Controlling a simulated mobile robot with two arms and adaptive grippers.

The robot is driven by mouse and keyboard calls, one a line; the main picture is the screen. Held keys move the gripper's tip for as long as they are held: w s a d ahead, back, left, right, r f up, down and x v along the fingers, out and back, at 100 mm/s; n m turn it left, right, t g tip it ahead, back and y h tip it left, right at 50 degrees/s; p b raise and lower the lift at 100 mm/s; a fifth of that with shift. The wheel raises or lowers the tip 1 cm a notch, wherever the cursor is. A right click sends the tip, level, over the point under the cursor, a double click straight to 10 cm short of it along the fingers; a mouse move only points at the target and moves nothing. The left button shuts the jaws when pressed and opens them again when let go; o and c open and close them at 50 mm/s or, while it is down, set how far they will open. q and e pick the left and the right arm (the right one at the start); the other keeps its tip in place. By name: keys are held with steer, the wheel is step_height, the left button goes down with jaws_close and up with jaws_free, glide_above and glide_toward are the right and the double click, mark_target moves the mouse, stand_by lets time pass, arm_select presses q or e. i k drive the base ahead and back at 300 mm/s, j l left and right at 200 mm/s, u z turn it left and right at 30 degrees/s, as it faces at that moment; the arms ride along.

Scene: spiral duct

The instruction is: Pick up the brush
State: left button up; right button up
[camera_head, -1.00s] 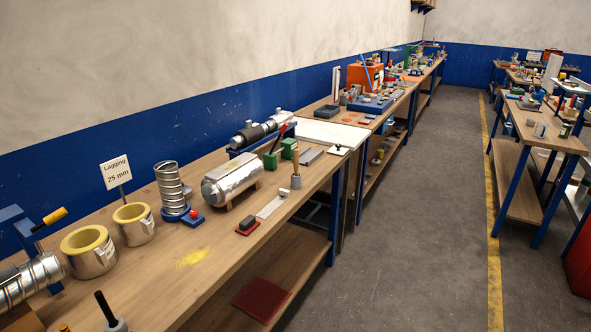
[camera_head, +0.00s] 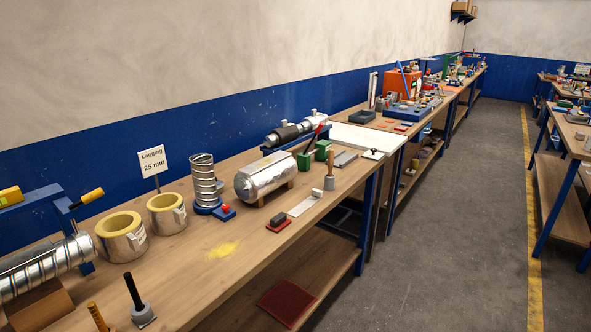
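No brush can be told for certain at this size. A tool with an upright wooden handle and grey foot (camera_head: 330,171) stands near the bench's front edge. A tool with a black handle and grey foot (camera_head: 142,312) stands at the near end, slightly tilted. Beside it, a wooden handle (camera_head: 97,317) is cut off by the bottom edge of the picture. A dark block on a red base (camera_head: 278,222) lies near the front edge, past a patch of yellow powder (camera_head: 223,249). Neither gripper is in view.
The wooden bench (camera_head: 190,275) holds two yellow-lined metal rings (camera_head: 122,237), a spiral duct piece (camera_head: 205,183), a silver cylinder (camera_head: 264,176) and a ribbed duct (camera_head: 45,268). A red mat (camera_head: 286,302) lies on the lower shelf. The floor aisle (camera_head: 450,210) is clear.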

mark_target(331, 156)
steer(key=i+l+u, duration=0.15)
steer(key=u, duration=0.2)
steer(key=i+l+u, duration=0.1)
steer(key=l+u, duration=0.15)
steer(key=u, duration=0.15)
steer(key=i+l+u, duration=0.1)
steer(key=l+u, duration=0.25)
steer(key=j, duration=0.1)
